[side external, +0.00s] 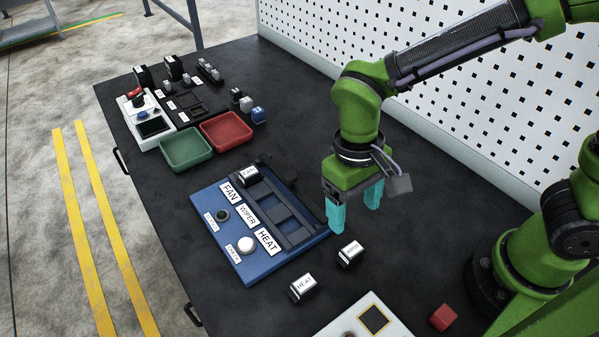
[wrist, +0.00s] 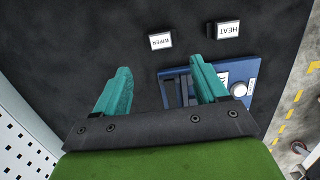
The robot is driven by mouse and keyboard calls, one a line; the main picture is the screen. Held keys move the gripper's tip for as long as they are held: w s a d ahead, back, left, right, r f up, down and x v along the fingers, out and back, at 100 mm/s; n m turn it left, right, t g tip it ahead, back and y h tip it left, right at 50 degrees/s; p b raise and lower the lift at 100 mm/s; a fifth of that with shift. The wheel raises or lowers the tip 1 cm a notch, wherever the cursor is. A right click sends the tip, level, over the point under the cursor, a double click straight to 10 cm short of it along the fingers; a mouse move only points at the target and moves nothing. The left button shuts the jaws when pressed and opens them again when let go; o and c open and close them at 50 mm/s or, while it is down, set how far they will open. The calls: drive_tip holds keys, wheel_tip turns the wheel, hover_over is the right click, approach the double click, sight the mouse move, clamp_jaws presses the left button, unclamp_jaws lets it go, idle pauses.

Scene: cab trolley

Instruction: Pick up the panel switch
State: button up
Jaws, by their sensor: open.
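A dark switch with a white face labelled WIPER (side external: 350,254) lies loose on the black table; it also shows in the wrist view (wrist: 160,41). A similar switch labelled HEAT (side external: 303,288) lies near it, also in the wrist view (wrist: 228,30). A third switch (side external: 248,175) sits in the far slot of the blue panel (side external: 205,199), by the FAN label. The slots by WIPER and HEAT are empty. My gripper (side external: 354,217) is open and empty, fingers down, above the table beside the panel's right edge. In the wrist view both fingers (wrist: 160,66) are spread.
A green tray (side external: 186,163) and a red tray (side external: 226,144) stand beyond the panel. Small switches, blocks and a grey control box (side external: 153,129) are at the far end. A red cube (side external: 443,317) and a white-edged box (side external: 395,325) are near. A perforated wall (side external: 430,100) bounds the right.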

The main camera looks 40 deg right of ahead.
sight(352, 250)
drive_tip(key=f, duration=0.3)
drive_tip(key=s+f, duration=0.1)
drive_tip(key=f, duration=0.6)
drive_tip(key=shift+s, duration=0.2)
drive_tip(key=shift+r, duration=0.1)
drive_tip(key=c, duration=0.8)
drive_tip(key=shift+r, duration=7.2)
